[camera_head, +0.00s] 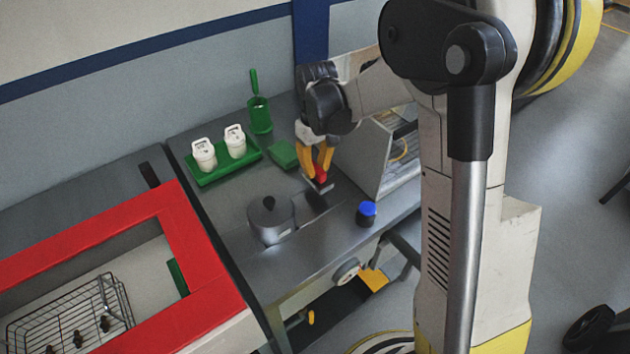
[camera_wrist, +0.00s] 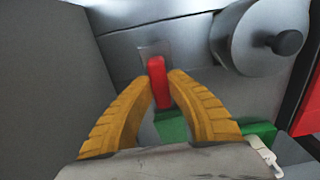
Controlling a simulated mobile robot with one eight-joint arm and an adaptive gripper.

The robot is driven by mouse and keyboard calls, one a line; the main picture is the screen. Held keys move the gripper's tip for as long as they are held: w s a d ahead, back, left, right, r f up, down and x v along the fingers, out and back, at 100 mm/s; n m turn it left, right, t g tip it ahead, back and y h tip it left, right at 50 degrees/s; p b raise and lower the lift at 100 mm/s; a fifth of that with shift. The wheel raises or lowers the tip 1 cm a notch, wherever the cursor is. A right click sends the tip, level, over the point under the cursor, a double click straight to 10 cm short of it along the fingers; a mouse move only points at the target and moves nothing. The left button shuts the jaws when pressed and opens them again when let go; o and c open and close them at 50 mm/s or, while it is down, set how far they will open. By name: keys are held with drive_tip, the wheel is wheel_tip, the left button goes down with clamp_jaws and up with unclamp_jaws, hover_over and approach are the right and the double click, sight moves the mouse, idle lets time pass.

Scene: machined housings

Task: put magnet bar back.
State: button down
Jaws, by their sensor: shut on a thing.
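The magnet bar seems to be the red piece (camera_head: 320,174) with a flat grey part at its lower end, low over the grey bench. My gripper (camera_head: 320,168) has its yellow fingers on either side of the red piece. In the wrist view, the red piece (camera_wrist: 157,85) stands between the fingertips of my gripper (camera_wrist: 160,84), shut on it. A pale flat patch shows at its far end. I cannot tell whether the bar touches the bench. A small green block (camera_head: 282,153) lies just left of my gripper; it is partly visible in the wrist view (camera_wrist: 172,126).
A grey round housing with a black knob (camera_head: 270,220) stands front left. A blue-capped jar (camera_head: 366,213) is near the front edge. A green tray (camera_head: 222,172) holds two white containers. A sloped grey box (camera_head: 362,155) stands close right. A red frame (camera_head: 190,235) is left.

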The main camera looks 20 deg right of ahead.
sight(316, 180)
drive_tip(key=shift+f+b, duration=0.6)
drive_tip(key=shift+f, duration=1.5)
drive_tip(key=shift+f, duration=0.1)
drive_tip(key=c, duration=1.4)
unclamp_jaws()
